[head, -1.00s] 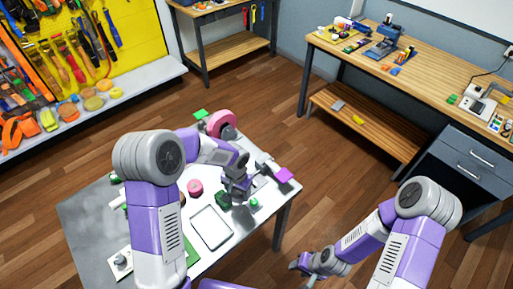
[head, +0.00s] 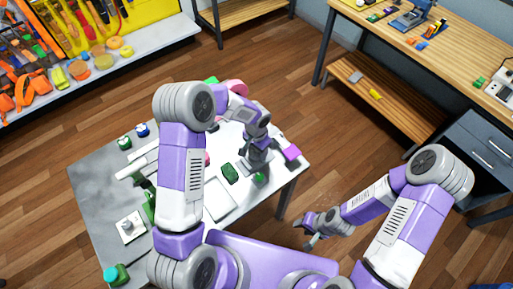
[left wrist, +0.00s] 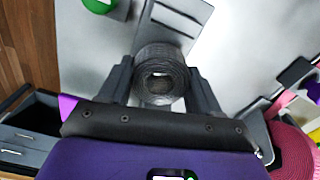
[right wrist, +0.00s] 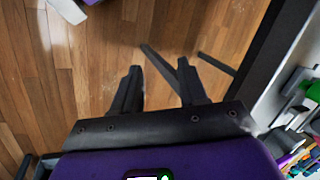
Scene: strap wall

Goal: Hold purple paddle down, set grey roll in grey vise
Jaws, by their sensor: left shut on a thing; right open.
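The grey roll (left wrist: 160,78), a ribbed cylinder with a hole through it, is between the fingers of my left gripper (left wrist: 161,88), which is shut on it. In the head view my left gripper (head: 257,160) is over the table's right part and hides most of the roll. A light grey block with dark slots (left wrist: 175,20), perhaps the grey vise, lies just beyond the roll; I cannot tell whether they touch. The purple paddle (head: 291,152) sticks out at the table's right edge. My right gripper (head: 308,230) is open and empty, off the table's right side, above the floor (right wrist: 160,50).
The grey table (head: 90,190) carries a green block (head: 230,173), a small green item (head: 259,177), a pink roll (left wrist: 293,150) and a white tray (head: 217,198). A table leg (head: 281,200) stands near my right gripper. A wooden workbench (head: 440,60) is at upper right.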

